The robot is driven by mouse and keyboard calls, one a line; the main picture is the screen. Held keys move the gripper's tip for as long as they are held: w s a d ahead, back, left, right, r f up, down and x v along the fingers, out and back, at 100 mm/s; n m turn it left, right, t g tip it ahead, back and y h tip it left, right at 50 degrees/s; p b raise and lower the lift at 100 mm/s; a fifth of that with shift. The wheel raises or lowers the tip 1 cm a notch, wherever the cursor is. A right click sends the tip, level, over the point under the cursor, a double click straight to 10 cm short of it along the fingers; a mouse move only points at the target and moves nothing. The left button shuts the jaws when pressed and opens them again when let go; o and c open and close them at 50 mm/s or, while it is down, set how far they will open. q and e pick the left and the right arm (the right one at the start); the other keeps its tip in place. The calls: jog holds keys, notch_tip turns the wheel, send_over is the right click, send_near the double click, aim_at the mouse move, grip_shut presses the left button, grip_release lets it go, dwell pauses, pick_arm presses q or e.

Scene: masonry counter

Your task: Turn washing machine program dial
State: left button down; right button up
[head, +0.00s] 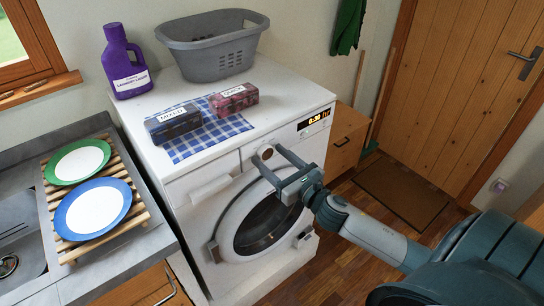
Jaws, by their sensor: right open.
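The white washing machine (290,95) stands in the middle, with a round dark-glass door on its front. The round program dial (265,152) is on its front panel, left of the lit display (313,120). My right gripper (269,156) reaches in from the right, in front of the panel. It is open, its two fingertips close by the dial, one on either side in the picture. I cannot tell whether they touch it. The dial is partly hidden by the fingers, and its pointer setting is too small to read. My left gripper is not in view.
On the machine's top are a purple detergent bottle (125,70), a grey laundry basket (222,62), and two labelled boxes (172,124) on a checked cloth (196,149). A slatted rack (140,214) with plates stands left. Open floor and a mat (405,190) lie right.

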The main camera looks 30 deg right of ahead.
jog(key=c, duration=1)
jog(key=shift+c, duration=0.2)
jog(key=shift+m, duration=0.4)
